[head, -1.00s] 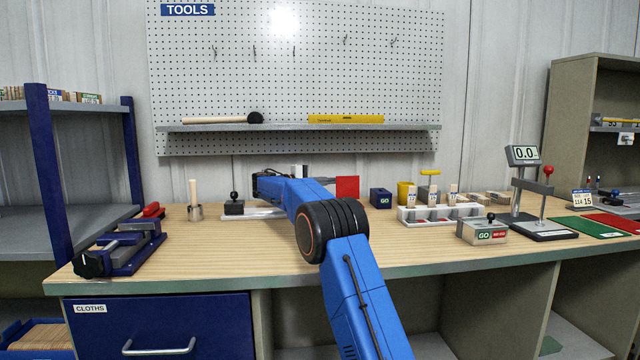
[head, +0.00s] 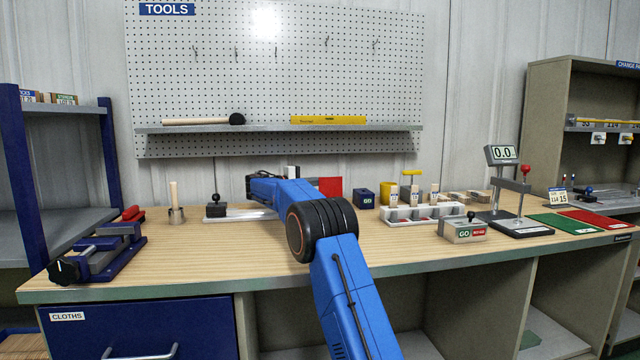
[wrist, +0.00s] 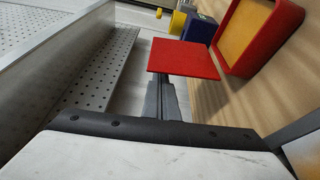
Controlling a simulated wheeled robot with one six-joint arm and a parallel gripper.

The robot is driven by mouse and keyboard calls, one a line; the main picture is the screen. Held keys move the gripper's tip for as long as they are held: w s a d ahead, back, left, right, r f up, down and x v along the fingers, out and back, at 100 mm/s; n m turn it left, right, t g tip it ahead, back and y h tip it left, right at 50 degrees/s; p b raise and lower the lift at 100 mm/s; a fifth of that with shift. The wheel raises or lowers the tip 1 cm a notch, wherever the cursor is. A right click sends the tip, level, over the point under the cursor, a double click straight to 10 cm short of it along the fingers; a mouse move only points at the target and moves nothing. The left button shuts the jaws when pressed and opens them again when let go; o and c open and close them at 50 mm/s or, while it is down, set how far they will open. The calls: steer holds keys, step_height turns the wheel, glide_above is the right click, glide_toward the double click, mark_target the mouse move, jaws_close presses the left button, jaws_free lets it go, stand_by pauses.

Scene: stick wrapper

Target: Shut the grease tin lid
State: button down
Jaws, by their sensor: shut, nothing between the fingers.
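The grease tin (wrist: 262,38) is a red square box with an orange-yellow inside, at the upper right of the wrist view. Its red lid (wrist: 185,59) is open, a flat plate to the left of the tin there. In the head view the lid (head: 330,186) stands up behind my blue arm, which hides the tin. My gripper (wrist: 166,98) is shut and empty. Its fingers reach up to the lid in the wrist view, and their tips look hidden by it. I cannot tell whether they touch it.
A white rack (head: 425,214) is further right. A pegboard shelf (head: 280,128) runs behind.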

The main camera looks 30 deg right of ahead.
mark_target(322, 179)
steer(key=shift+s+a+r+m+h, duration=0.2)
steer(key=shift+s+m, duration=0.2)
steer(key=shift+m, duration=0.2)
steer(key=shift+s+a+r+m+h, duration=0.1)
steer(key=shift+s+r+m+h, duration=0.1)
steer(key=shift+s+m, duration=0.3)
steer(key=shift+s+a+r, duration=0.1)
steer(key=shift+s+r, duration=0.1)
steer(key=shift+s, duration=0.25)
steer(key=shift+s+a, duration=0.25)
steer(key=shift+s, duration=0.5)
steer(key=shift+s+a, duration=0.2)
steer(key=shift+s, duration=0.5)
steer(key=shift+s+a+f, duration=0.15)
steer(key=shift+s+f, duration=0.05)
steer(key=shift+s, duration=0.25)
steer(key=shift+s+a+f, duration=0.1)
steer(key=shift+s+f, duration=0.1)
steer(key=shift+s, duration=0.25)
steer(key=shift+s+f, duration=0.1)
